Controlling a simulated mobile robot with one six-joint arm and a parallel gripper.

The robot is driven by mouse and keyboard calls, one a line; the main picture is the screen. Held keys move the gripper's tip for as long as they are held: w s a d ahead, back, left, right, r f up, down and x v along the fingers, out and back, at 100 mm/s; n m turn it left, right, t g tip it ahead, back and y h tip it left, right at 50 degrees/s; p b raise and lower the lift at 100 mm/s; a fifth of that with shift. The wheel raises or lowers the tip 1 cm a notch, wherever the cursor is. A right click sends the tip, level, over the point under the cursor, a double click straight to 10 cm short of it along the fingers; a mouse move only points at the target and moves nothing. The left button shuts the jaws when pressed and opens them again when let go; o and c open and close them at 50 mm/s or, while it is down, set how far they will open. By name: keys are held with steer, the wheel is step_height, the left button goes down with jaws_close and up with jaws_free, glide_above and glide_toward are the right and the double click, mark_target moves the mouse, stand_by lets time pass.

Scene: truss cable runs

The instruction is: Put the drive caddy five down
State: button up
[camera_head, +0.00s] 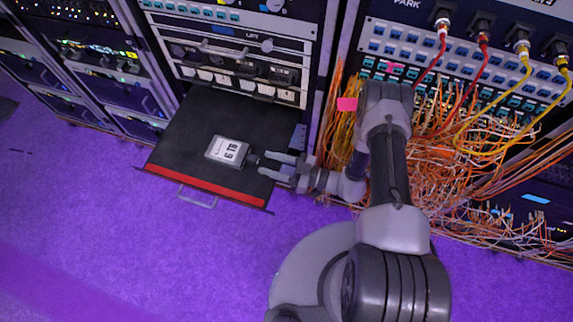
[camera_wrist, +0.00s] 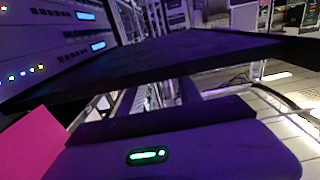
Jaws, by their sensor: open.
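The drive caddy (camera_head: 227,151) is a small silver-grey box with a white label bearing dark characters. It lies on the black pull-out shelf (camera_head: 190,125), near the shelf's right side. A short dark stub sticks out of its right end. My gripper (camera_head: 267,164) is open, low at the shelf's right edge. Its two grey fingers point left toward the stub, close to it; I cannot tell whether they touch. In the wrist view a dark flat slab (camera_wrist: 150,65), likely the shelf, crosses the picture. The caddy cannot be made out there.
The shelf has a red front strip (camera_head: 205,186) and a handle. Tangled orange and yellow cables (camera_head: 455,170) hang at the right, close behind my arm. Racks (camera_head: 80,60) stand at the left. The purple floor (camera_head: 120,240) in front is clear.

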steer(key=v, duration=0.7)
step_height(320, 180, up, 22)
steer(key=n+g+h, duration=0.4)
steer(key=n+g, duration=0.5)
steer(key=n, duration=1.7)
steer(key=s+d+r+n+t+h, duration=0.2)
steer(key=s+r+n+t+h, duration=0.2)
steer(key=r+n, duration=0.5)
steer(key=s+d+r+n+t+h, duration=0.2)
steer(key=s+r+n+h, duration=0.4)
steer(key=n, duration=1.3)
step_height(320, 180, up, 3)
steer(key=shift+s+d+r+t+h+p, duration=0.25)
steer(key=shift+s+d+t+p, duration=0.2)
steer(key=shift+s+t, duration=0.6)
steer(key=shift+s, duration=0.1)
